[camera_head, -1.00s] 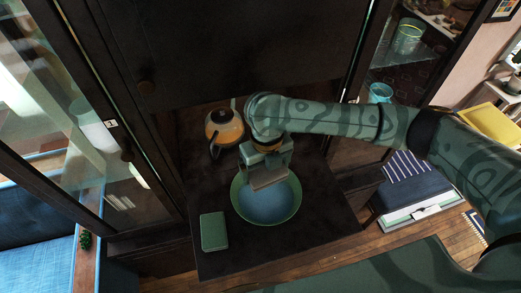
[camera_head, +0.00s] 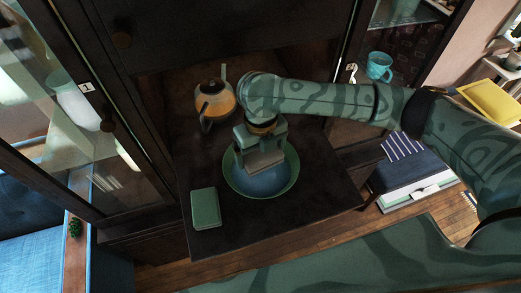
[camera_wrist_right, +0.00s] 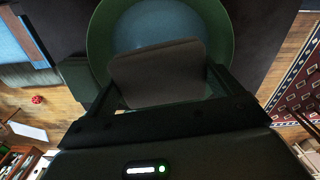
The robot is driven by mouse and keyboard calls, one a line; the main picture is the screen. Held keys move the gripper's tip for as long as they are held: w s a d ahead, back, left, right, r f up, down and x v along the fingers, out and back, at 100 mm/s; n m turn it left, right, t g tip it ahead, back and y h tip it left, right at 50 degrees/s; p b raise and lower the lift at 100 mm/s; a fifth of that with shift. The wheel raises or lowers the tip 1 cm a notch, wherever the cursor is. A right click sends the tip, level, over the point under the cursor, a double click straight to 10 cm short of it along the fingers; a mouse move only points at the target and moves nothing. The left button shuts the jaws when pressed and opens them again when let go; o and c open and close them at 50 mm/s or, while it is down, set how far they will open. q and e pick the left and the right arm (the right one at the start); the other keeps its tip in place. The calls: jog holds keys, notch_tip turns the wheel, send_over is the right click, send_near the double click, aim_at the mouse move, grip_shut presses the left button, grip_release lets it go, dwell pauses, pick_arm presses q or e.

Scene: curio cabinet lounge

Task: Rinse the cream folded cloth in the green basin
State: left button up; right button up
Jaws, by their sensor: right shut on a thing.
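The green basin (camera_head: 262,187), with a bluish inside, stands on the dark shelf; it also shows in the wrist view (camera_wrist_right: 221,35). My right gripper (camera_head: 263,155) comes down over the basin. It is shut on the folded cloth (camera_head: 266,164), a flat rectangle that looks grey-brown in shadow. In the wrist view the cloth (camera_wrist_right: 157,70) sits between the fingers, in front of the basin's inside. The cloth's lower edge overlaps the bluish inside; I cannot tell whether it touches water. My left gripper is not in view.
A green box-like block (camera_head: 205,208) lies left of the basin on the dark shelf (camera_head: 310,195). An orange glass pot (camera_head: 216,101) stands behind, to the left. Glass cabinet doors flank the shelf. A teal mug (camera_head: 379,66) stands in the right cabinet.

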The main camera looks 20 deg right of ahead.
dwell(0.3)
jog(key=shift+f+b, duration=1.6)
jog(key=shift+f, duration=1.95)
notch_tip(320, 180, up, 9)
jog(key=p, duration=1.1)
jog(key=shift+r, duration=0.1)
notch_tip(320, 180, up, 5)
jog(key=p, duration=0.6)
jog(key=shift+r+p, duration=0.1)
jog(key=shift+p, duration=0.2)
